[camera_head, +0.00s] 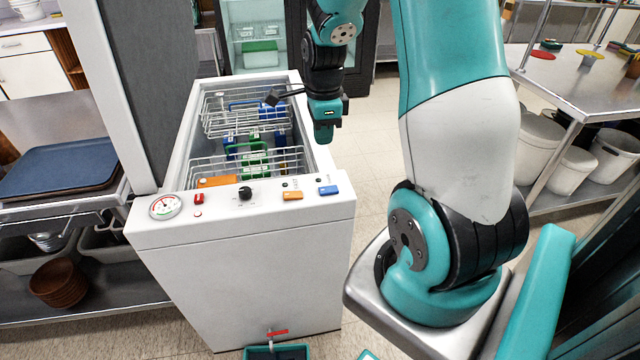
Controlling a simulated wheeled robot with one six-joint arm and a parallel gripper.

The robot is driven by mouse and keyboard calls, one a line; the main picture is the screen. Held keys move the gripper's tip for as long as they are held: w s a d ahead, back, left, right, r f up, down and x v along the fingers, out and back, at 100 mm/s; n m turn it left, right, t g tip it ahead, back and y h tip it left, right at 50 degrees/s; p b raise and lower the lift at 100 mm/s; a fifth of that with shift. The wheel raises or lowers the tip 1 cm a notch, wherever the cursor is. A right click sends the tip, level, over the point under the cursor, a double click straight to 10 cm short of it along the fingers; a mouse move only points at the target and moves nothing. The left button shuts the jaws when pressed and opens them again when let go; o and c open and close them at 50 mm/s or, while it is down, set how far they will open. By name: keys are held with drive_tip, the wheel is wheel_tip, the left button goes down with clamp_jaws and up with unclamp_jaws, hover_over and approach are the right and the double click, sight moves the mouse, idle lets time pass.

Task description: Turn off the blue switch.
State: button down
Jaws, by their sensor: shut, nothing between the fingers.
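The blue switch (328,190) sits at the right end of the front control panel on the white dish machine (240,270). A small dark dot shows just above it, and I cannot tell from its tilt whether it is on or off. My gripper (269,98) is small and dark in this view. It is shut and empty, pointing left over the machine's open basin. It is behind the panel and apart from the blue switch. Nothing covers the switch.
An orange switch (293,195) is just left of the blue one. A black knob (245,193), a red switch (198,198) and a round gauge (165,207) are further left. Wire racks (247,110) fill the basin. A grey-sided hood panel (157,90) rises at left.

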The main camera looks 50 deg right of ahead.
sight(322, 190)
drive_tip(key=shift+f, duration=0.1)
wheel_tip(322, 190, down, 14)
drive_tip(key=shift+w+r+p, duration=0.1)
drive_tip(key=shift+p, duration=0.7)
